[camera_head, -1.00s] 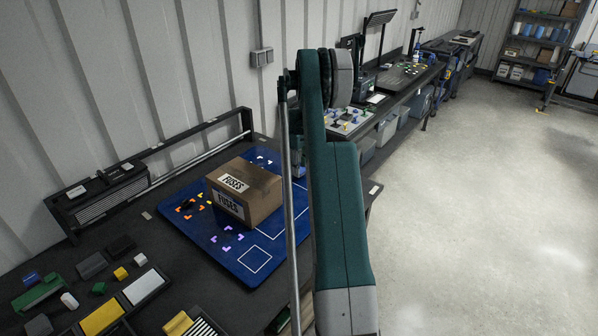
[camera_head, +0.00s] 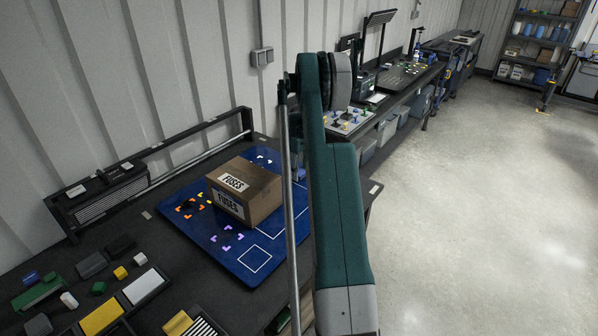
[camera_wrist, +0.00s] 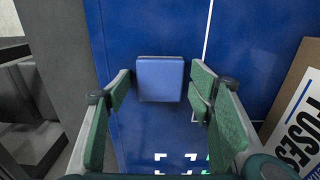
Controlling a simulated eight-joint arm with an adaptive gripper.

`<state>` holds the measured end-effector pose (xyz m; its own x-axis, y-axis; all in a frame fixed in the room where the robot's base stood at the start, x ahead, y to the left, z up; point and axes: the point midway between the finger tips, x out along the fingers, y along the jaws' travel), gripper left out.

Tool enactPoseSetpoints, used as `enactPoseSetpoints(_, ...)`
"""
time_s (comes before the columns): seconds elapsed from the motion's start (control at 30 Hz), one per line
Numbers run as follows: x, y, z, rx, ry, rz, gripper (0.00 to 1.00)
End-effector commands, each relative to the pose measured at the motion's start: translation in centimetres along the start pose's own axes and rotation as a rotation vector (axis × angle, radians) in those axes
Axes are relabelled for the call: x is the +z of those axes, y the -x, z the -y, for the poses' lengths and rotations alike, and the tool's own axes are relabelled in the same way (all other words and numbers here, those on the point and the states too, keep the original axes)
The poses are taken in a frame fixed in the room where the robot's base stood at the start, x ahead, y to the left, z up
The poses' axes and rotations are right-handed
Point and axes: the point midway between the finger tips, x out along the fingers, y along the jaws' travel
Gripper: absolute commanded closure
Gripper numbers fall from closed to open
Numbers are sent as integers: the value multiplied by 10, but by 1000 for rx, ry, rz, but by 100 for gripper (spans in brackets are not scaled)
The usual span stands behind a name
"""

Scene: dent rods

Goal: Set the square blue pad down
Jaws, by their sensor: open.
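The square blue pad (camera_wrist: 160,79) shows in the wrist view, lighter than the dark blue mat (camera_wrist: 252,50) behind it. My gripper (camera_wrist: 160,88) is open, with its green-padded fingers on the left and right of the pad. A narrow gap shows between each finger and the pad. I cannot tell for sure whether the pad rests flat on the mat. In the head view, my arm hides the gripper and the pad.
A cardboard box labelled FUSES (camera_head: 262,190) stands on the mat, and shows at the right of the wrist view (camera_wrist: 297,110). White and green corner marks (camera_wrist: 187,157) lie near the fingers. Several blocks and trays (camera_head: 100,317) occupy the table's front left.

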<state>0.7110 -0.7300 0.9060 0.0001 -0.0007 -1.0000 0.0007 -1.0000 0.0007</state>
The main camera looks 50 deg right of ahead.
Motion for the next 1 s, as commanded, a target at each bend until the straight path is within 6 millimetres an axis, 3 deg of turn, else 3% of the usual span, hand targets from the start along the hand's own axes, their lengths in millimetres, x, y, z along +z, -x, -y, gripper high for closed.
enactPoseSetpoints(0.27,0,3,0,0,0,0,47)
enactPoseSetpoints(0.47,0,18,0,0,0,0,47)
enactPoseSetpoints(1.0,0,100,0,0,0,0,47)
